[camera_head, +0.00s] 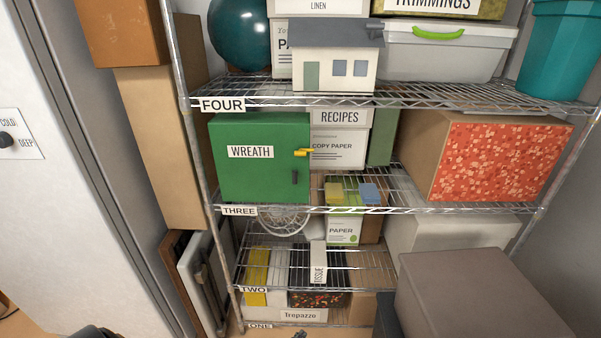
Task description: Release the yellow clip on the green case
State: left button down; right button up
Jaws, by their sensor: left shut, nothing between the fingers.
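The green case (262,180) stands on the shelf labelled THREE, at its left end, with a WREATH label on its front. The yellow clip (304,152) sits at the right edge of the case front and points sideways to the right. A small dark handle or latch shows below it on the same face. Only a small dark tip of my left gripper (299,334) shows at the bottom edge, far below the case and touching neither case nor clip. It is shut and empty. My right gripper is out of view.
The wire shelf THREE (400,209) also holds white paper boxes and a red-patterned box (498,160). A house model (334,58) stands on the shelf above. A large brown box (480,295) fills the lower right. Space in front of the case looks clear.

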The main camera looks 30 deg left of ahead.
pick_arm(q)
jog(key=w+a+r+n+t+y+b, duration=0.1)
jog(key=w+r+t, duration=0.3)
jog(key=r, duration=0.6)
jog(key=w+r+t+y+b, duration=0.1)
jog(key=w+r+t, duration=0.1)
jog(key=w+r, duration=0.6)
jog(key=s+a+r+n+t+y, duration=0.1)
jog(key=r+n+y, duration=0.1)
jog(key=r, duration=0.6)
jog(key=s+a+r+n+t+y, duration=0.1)
jog(key=r+y, duration=0.3)
jog(key=r, duration=0.5)
jog(key=s+a+r+n+t+y+b, duration=0.1)
jog(key=a+r+n+y, duration=0.1)
jog(key=r, duration=0.7)
jog(key=shift+s+a+r+n+t+y, duration=0.15)
jog(key=shift+a+n+t+y, duration=0.2)
jog(key=shift+n+y, duration=0.35)
